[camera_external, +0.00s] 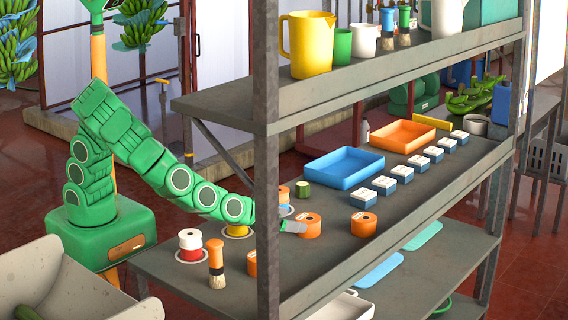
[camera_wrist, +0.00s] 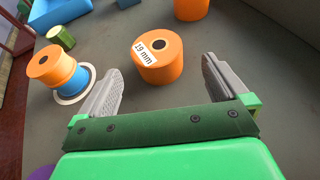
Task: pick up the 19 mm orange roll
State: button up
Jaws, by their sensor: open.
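The orange roll labelled "19 mm" (camera_wrist: 158,68) stands upright on the grey shelf in the wrist view, its dark core hole facing up. The label is on its left side. My gripper (camera_wrist: 162,78) is open and empty. Its two grey fingers point towards the roll, one on each side of its near end, and the roll lies just beyond the fingertips, apart from them. In the external view the roll (camera_external: 311,227) stands on the middle shelf just right of my gripper (camera_external: 292,227). A shelf post hides part of my arm there.
Another orange roll (camera_external: 363,224) stands further right. An orange roll on a blue spool (camera_wrist: 75,80) is left of my gripper, near a green cylinder (camera_wrist: 61,37). A blue tray (camera_external: 344,168), orange tray (camera_external: 402,136) and small boxes (camera_external: 384,185) stand behind. A brush (camera_external: 217,268) is at the front left.

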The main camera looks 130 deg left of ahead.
aim_at(301, 219)
jog(key=shift+x, duration=3.65)
jog(key=shift+s+a+r, duration=0.1)
jog(key=shift+s+a, duration=0.05)
jog(key=c, duration=1)
jog(key=shift+r, duration=0.1)
jog(key=shift+c, duration=0.2)
